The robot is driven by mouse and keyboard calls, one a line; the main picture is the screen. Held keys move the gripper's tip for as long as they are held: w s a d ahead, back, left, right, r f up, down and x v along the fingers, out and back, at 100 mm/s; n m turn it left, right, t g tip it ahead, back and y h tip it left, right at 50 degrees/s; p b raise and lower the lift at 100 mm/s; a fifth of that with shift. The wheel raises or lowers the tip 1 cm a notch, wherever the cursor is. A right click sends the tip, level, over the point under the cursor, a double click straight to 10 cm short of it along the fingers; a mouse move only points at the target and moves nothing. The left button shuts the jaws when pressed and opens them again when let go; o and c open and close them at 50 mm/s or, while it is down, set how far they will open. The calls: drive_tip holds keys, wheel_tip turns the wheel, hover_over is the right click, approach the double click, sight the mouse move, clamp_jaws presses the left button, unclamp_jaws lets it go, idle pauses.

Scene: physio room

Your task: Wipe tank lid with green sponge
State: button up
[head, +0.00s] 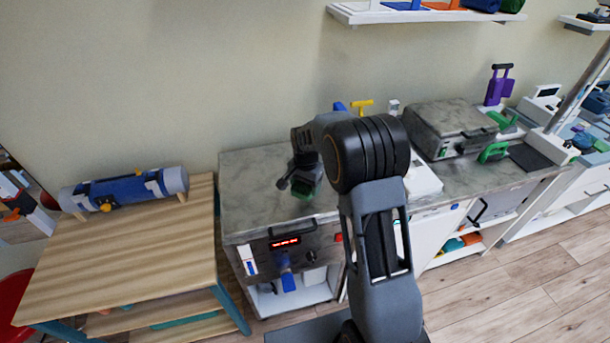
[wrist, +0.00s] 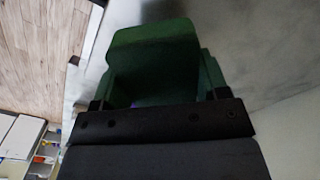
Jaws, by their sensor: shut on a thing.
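My gripper (head: 301,180) is shut on the green sponge (head: 304,191), over the grey mottled top (head: 255,180) of the unit with a red display. This top looks like the tank lid. In the wrist view the sponge (wrist: 155,55) fills the space in front of the dark jaws, with the pale grey surface (wrist: 260,50) behind it. The sponge is low over the top; I cannot tell whether it touches. My arm hides part of the top's right side.
A wooden table (head: 120,255) with a blue roll (head: 125,190) stands at the left. A grey box (head: 450,120) with green handles (head: 494,152) nearby sits on the counter at the right. A yellow-handled thing (head: 362,106) stands behind my arm. A wall shelf (head: 425,15) hangs above.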

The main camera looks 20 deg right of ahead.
drive_tip(key=shift+r+p, duration=0.75)
drive_tip(key=shift+r, duration=0.7)
